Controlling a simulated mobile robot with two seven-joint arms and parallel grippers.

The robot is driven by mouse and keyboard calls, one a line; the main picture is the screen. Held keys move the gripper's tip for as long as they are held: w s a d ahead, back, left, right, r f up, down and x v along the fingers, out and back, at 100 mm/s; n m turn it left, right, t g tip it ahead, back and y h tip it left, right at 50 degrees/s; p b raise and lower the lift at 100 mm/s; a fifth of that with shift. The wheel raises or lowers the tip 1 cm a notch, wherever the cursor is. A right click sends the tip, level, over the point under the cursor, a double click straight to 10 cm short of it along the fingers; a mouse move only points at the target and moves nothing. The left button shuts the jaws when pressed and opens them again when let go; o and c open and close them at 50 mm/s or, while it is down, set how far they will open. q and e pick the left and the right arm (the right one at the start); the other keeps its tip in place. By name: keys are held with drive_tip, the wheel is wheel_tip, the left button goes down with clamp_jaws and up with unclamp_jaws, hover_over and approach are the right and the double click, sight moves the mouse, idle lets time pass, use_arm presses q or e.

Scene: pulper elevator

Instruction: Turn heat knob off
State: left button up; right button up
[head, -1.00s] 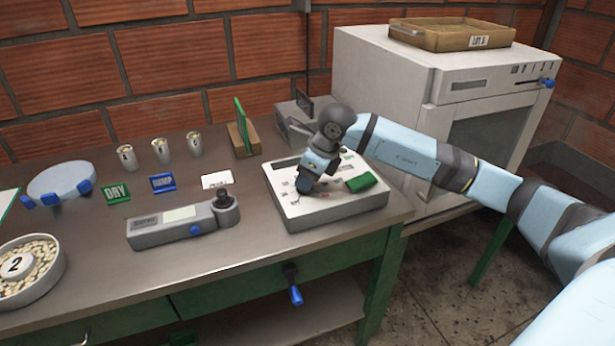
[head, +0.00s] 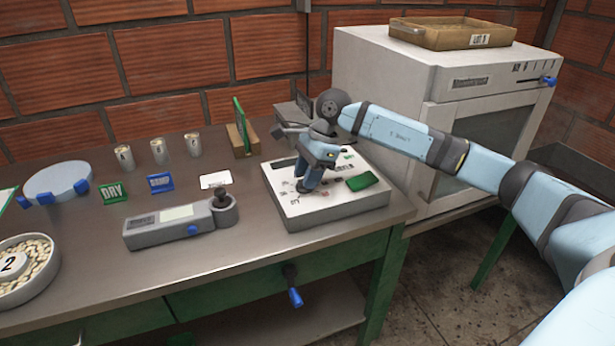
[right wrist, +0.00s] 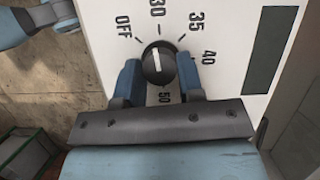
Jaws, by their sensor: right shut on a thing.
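The heat knob (right wrist: 158,63) is a round black dial with a white mark, on a white panel (right wrist: 102,60) printed OFF, 30, 35, 40 and 50. Its white mark stands nearly upright in the right wrist view, in line with the 30 at the top; OFF is at upper left. My right gripper (right wrist: 159,72) is shut on the knob, one blue finger on each side. In the head view my right gripper (head: 306,186) points down onto the white control box (head: 335,213) and hides the knob. My left gripper is out of view.
A grey handheld device (head: 172,224), a blue sign (head: 160,183) and a green DRY sign (head: 113,193) lie to the left. A white oven (head: 400,90) with a tray (head: 452,34) stands right.

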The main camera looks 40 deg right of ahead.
drive_tip(key=n+g, duration=0.1)
drive_tip(key=n, duration=0.1)
drive_tip(key=shift+w+n+b, duration=0.1)
drive_tip(key=shift+n+b, duration=0.3)
drive_tip(key=n+g, duration=0.1)
drive_tip(key=n, duration=0.1)
drive_tip(key=shift+n+b, duration=0.3)
drive_tip(key=shift+b, duration=0.1)
drive_tip(key=shift+w+n+g+h+b, duration=0.1)
drive_tip(key=shift+n+g+h+b, duration=0.2)
drive_tip(key=shift+n, duration=0.5)
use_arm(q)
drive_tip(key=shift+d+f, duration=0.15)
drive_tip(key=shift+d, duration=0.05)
use_arm(e)
drive_tip(key=shift+n, duration=0.3)
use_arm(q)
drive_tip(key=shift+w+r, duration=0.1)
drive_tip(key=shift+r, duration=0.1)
use_arm(e)
drive_tip(key=shift+n, duration=0.3)
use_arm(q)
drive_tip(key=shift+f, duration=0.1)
use_arm(e)
drive_tip(key=o, duration=0.9)
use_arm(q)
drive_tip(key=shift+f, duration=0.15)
use_arm(e)
drive_tip(key=shift+o, duration=0.2)
